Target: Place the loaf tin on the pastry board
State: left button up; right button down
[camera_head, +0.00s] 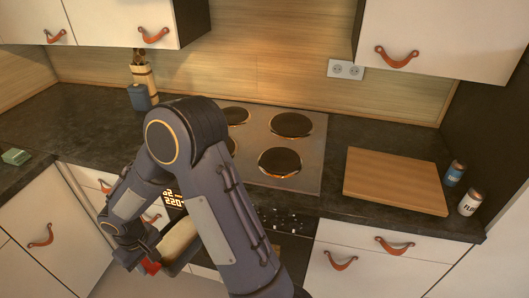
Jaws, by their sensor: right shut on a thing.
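The pastry board (398,178), a flat light-wood slab, lies on the dark counter to the right of the hob, with nothing on it. My right gripper (145,260) is low at the left, in front of the drawers and well away from the board. It is shut on the loaf tin (174,267), a dark tin with a pale loaf-like filling (178,240). My forearm hides part of the tin, and the fingertips are hard to make out. A small red patch shows beside the gripper. My left gripper is not in view.
The hob (272,145) has several dark burners. Two small cans, one blue (454,173) and one white (470,202), stand just right of the board. A utensil holder (140,97) stands at the back left, and a green item (15,157) lies far left.

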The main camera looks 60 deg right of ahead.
aim_at(392, 175)
jog(key=k+l, duration=0.1)
jog(key=k, duration=0.85)
jog(key=k+l+z, duration=0.1)
jog(key=k, duration=0.4)
